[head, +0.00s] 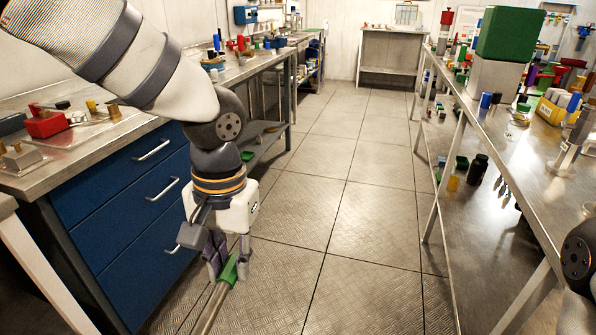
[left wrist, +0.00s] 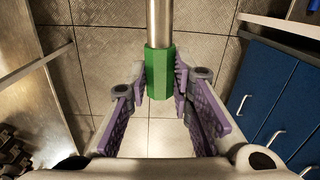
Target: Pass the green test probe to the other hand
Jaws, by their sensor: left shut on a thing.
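The green test probe has a green handle (head: 229,272) and a long bare metal rod (head: 208,310) that runs down toward the bottom edge of the head view. My left gripper (head: 230,266) is shut on the green handle and holds it over the floor aisle, clear of the benches. In the left wrist view, the green handle (left wrist: 159,73) sits between the purple finger pads of the gripper (left wrist: 157,84), and the rod points away to the top edge. My right gripper is out of view; only a dark joint of my right arm shows at the right edge.
A metal bench (head: 90,165) with blue drawers (head: 122,182) stands close on the left. A long steel table (head: 500,135) with many small items and a green box (head: 510,34) runs along the right. The tiled floor (head: 340,215) between them is clear back to a far table (head: 395,38).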

